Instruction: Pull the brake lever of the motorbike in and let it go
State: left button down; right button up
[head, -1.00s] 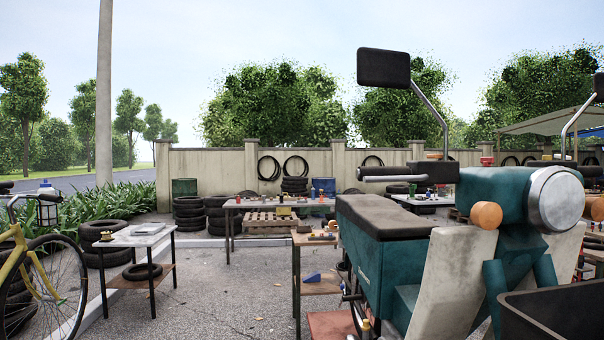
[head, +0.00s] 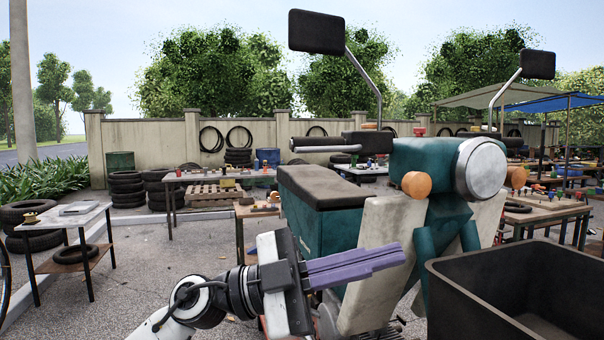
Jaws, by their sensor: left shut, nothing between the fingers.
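The motorbike (head: 420,160) stands at the right of centre, teal with a round headlamp facing me. Its handlebar on the picture's left carries a dark grip and a thin grey brake lever (head: 325,149) in front of it; the lever sticks out to the left. The lever and grip look apart, though the gap is too small to judge well. My left gripper (head: 394,256) has purple fingers, shut and empty. In the picture it is below the lever, in front of the light fork leg, pointing right. My right gripper is not in view.
A dark open bin (head: 480,270) fills the lower right, close to me. A mirror (head: 316,32) rises on a stalk above the handlebar. Small tables, one a grey-topped table (head: 68,215), and stacked tyres (head: 126,189) stand at the left. Paved ground lies free between them.

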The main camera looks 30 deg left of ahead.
pick_arm(q)
jog(key=s+a+r+n+t+y, duration=0.2)
jog(key=a+r+t+y, duration=0.1)
jog(key=a+r+y, duration=0.4)
jog(key=s+a+r+n+t+y, duration=0.25)
jog(key=a+r+y, duration=0.35)
jog(key=a+r, duration=0.3)
jog(key=p, duration=0.4)
send_near(331, 148)
jog(key=w+d, duration=0.2)
jog(key=shift+w+a+f, duration=0.15)
jog(key=shift+w+a, duration=0.2)
jog(key=shift+w, duration=0.05)
